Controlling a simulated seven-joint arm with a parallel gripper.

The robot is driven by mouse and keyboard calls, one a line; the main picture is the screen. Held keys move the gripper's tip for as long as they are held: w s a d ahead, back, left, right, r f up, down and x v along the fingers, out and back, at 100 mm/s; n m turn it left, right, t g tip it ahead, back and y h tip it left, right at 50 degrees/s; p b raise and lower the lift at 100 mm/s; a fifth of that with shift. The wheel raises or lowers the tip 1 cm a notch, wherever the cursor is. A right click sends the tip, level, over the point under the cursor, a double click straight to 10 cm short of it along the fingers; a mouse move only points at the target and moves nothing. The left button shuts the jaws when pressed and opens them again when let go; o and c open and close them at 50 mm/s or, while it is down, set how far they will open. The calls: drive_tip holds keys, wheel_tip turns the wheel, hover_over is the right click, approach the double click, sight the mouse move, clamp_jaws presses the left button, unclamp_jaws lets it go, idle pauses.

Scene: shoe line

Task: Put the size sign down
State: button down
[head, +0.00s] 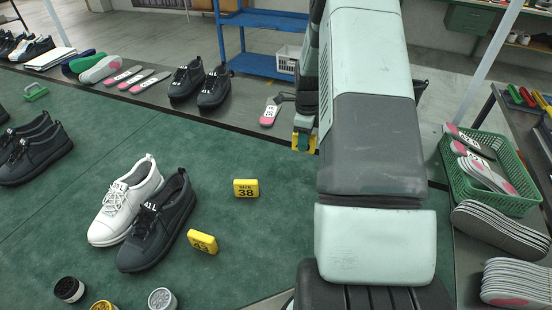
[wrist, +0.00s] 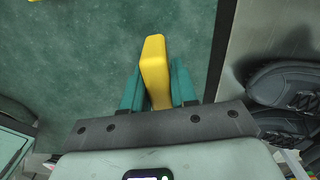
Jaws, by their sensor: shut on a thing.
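My gripper (head: 303,140) is shut on a yellow size sign (wrist: 155,62), and its teal fingers (wrist: 157,85) press on both sides of it. The sign's face and number are turned from view. In the wrist view the sign is over the green mat (wrist: 80,70); I cannot tell whether it touches it. In the head view my arm covers much of this area. Another yellow sign reading 38 (head: 245,188) stands on the mat, and a further yellow sign (head: 202,242) leans near the shoes, its number hard to read.
A white shoe (head: 125,200) and a black shoe marked 41 L (head: 158,225) stand on the mat. Dark shoes (wrist: 285,90) lie beyond the mat's edge in the wrist view. A green basket (head: 493,203) of insoles is at right. Mat around the 38 sign is clear.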

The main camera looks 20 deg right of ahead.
drive_tip(key=shift+r, duration=0.25)
drive_tip(key=w+a+n, duration=0.3)
drive_tip(key=a+n, duration=0.1)
drive_tip(key=a, duration=1)
drive_tip(key=w+a+n, duration=0.3)
drive_tip(key=a+n, duration=0.1)
drive_tip(key=a, duration=1)
drive_tip(key=f, duration=0.5)
drive_tip(key=shift+s+a, duration=0.15)
drive_tip(key=shift+s, duration=0.1)
drive_tip(key=shift+f, duration=2.35)
drive_tip(key=shift+f, duration=0.1)
drive_tip(key=c, duration=0.9)
unclamp_jaws()
